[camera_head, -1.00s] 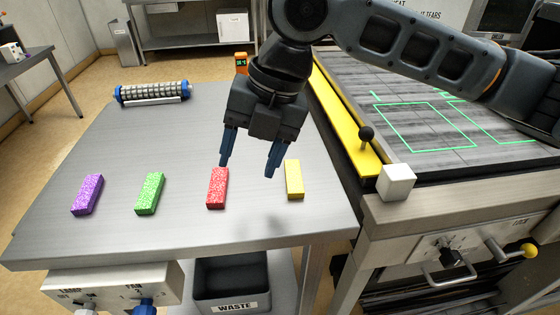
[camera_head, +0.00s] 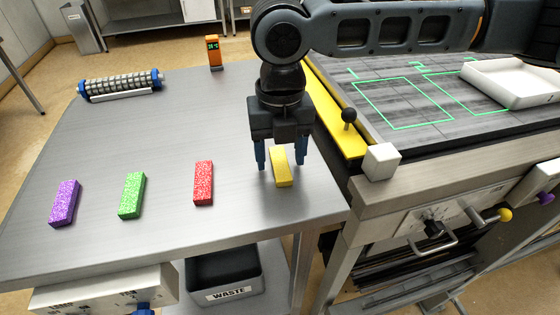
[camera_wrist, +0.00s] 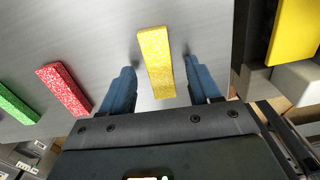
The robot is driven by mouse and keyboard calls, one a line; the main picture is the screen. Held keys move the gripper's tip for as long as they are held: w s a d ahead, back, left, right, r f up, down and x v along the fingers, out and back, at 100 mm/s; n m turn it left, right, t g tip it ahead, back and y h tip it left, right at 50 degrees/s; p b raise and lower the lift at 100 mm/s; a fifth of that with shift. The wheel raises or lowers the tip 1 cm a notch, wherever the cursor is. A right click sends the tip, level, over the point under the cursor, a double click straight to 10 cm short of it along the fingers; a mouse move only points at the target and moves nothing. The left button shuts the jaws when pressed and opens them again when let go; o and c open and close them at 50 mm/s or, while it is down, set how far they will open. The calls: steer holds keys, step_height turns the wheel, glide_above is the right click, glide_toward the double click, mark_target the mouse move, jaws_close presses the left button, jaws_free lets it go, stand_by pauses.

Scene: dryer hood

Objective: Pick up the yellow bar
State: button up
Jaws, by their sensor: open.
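The yellow bar (camera_head: 281,172) lies on the metal table, right of the red bar. In the wrist view the yellow bar (camera_wrist: 157,62) lies between the two blue fingers, with its far end reaching past the fingertips. My gripper (camera_head: 281,166) is open and points down over the bar, one finger on each side. It also shows in the wrist view (camera_wrist: 165,75). The fingers do not visibly press on the bar. I cannot tell the exact height of the fingertips above the table.
A red bar (camera_head: 203,183), a green bar (camera_head: 132,195) and a purple bar (camera_head: 63,203) lie to the left on the table (camera_head: 175,120). A roller (camera_head: 120,86) lies at the back. A white cube (camera_head: 381,161) and a black-knobbed lever (camera_head: 349,116) stand to the right.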

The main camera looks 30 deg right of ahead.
steer(key=shift+f, duration=0.4)
steer(key=shift+c, duration=0.2)
steer(key=c, duration=1.1)
steer(key=shift+r, duration=0.15)
